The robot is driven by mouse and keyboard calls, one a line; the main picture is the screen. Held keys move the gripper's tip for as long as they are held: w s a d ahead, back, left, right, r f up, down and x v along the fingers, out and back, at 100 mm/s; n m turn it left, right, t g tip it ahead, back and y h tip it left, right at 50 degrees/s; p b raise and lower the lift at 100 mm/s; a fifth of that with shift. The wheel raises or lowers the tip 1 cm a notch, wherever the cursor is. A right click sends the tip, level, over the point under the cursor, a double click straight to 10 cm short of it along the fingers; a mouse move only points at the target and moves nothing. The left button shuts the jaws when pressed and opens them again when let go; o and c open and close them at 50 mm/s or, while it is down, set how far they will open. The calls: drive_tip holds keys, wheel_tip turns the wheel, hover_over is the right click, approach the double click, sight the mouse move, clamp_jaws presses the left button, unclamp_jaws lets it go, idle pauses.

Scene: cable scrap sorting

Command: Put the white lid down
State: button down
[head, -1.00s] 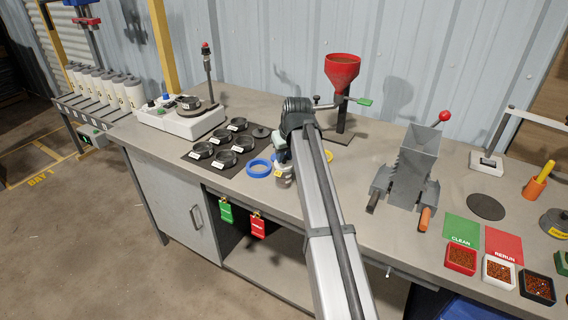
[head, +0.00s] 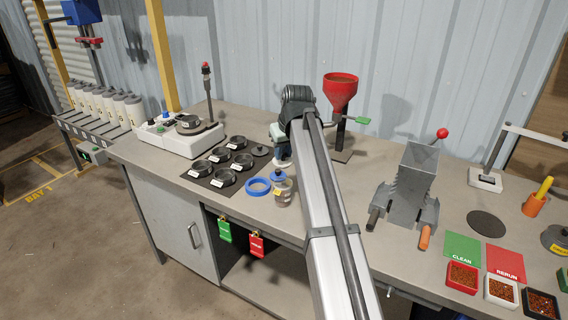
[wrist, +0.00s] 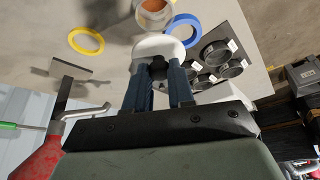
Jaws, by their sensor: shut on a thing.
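My gripper (head: 283,158) is shut on the white lid (wrist: 158,46), which sits between the blue fingers (wrist: 159,82) in the wrist view. In the head view the lid is mostly hidden by my gripper. A clear jar (head: 284,194) with brown contents stands on the bench just in front of my gripper. It also shows at the top of the wrist view (wrist: 153,14), beyond the lid. The lid appears above the bench, apart from the jar; its exact height I cannot tell.
A blue ring (head: 258,187) lies left of the jar, beside a dark mat with several black dishes (head: 220,178). A yellow ring (wrist: 86,41) lies on clear bench. A red funnel (head: 341,88) on a stand is behind my arm. A grey hopper (head: 416,178) stands right.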

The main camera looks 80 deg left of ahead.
drive_tip(key=shift+w+r, duration=0.1)
drive_tip(key=shift+r, duration=0.45)
drive_tip(key=w+d+f+m+t, duration=0.1)
drive_tip(key=w+d+f, duration=0.15)
drive_tip(key=w, duration=0.45)
drive_tip(key=w+d+f+m, duration=0.2)
drive_tip(key=w+d, duration=0.1)
drive_tip(key=w, duration=0.4)
drive_tip(key=w+d+f+m+t, duration=0.1)
drive_tip(key=w+d+f, duration=0.15)
drive_tip(key=w, duration=0.55)
drive_tip(key=shift+m, duration=0.3)
drive_tip(key=shift+s+d+f, duration=0.15)
drive_tip(key=shift+f, duration=2.3)
drive_tip(key=shift+s+d+f, duration=0.1)
drive_tip(key=shift+s+f, duration=0.05)
drive_tip(key=shift+f, duration=2.3)
drive_tip(key=shift+f, duration=0.15)
drive_tip(key=c, duration=1)
unclamp_jaws()
drive_tip(key=shift+o, duration=0.2)
